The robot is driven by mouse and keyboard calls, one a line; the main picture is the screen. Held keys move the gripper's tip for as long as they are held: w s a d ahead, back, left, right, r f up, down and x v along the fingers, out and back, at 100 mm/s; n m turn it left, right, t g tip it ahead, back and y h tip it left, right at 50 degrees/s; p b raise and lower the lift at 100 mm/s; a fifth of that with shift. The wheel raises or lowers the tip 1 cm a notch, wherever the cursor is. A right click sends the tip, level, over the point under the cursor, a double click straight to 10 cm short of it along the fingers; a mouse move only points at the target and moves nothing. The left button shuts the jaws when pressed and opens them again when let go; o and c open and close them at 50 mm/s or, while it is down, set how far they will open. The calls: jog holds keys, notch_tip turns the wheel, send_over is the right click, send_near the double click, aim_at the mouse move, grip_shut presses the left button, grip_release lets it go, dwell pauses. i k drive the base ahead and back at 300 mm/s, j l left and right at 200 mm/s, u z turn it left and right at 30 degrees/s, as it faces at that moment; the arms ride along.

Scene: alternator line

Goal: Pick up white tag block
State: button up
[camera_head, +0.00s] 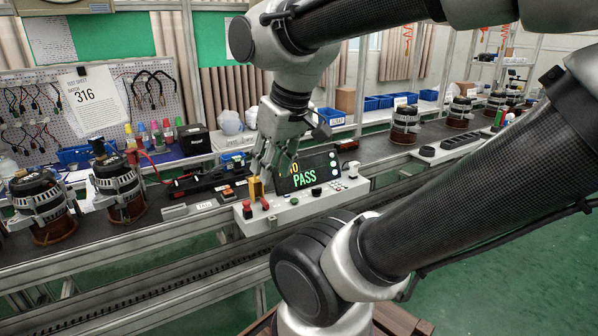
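My gripper (274,168) points down above the left part of a white control console (300,208), just left of its screen (308,172), which reads PASS. Its fingers look spread, with nothing clearly seen between them. A yellow upright piece (255,188) stands just below and left of the fingertips; I cannot tell whether they touch it. A small white block (353,169) sits at the screen's right side. A small white lettered tag (206,205) is on the bench's front edge, left of the console. I cannot tell which of these is the white tag block.
Alternators (119,184) stand on the dark bench at left, and more line the bench at right. Red buttons (248,210) rise from the console front. A black case (193,139), bottles and blue bins (331,116) stand behind. A pegboard (95,110) backs the left side.

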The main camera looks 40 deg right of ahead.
aim_at(232, 142)
jog(key=z, duration=0.9)
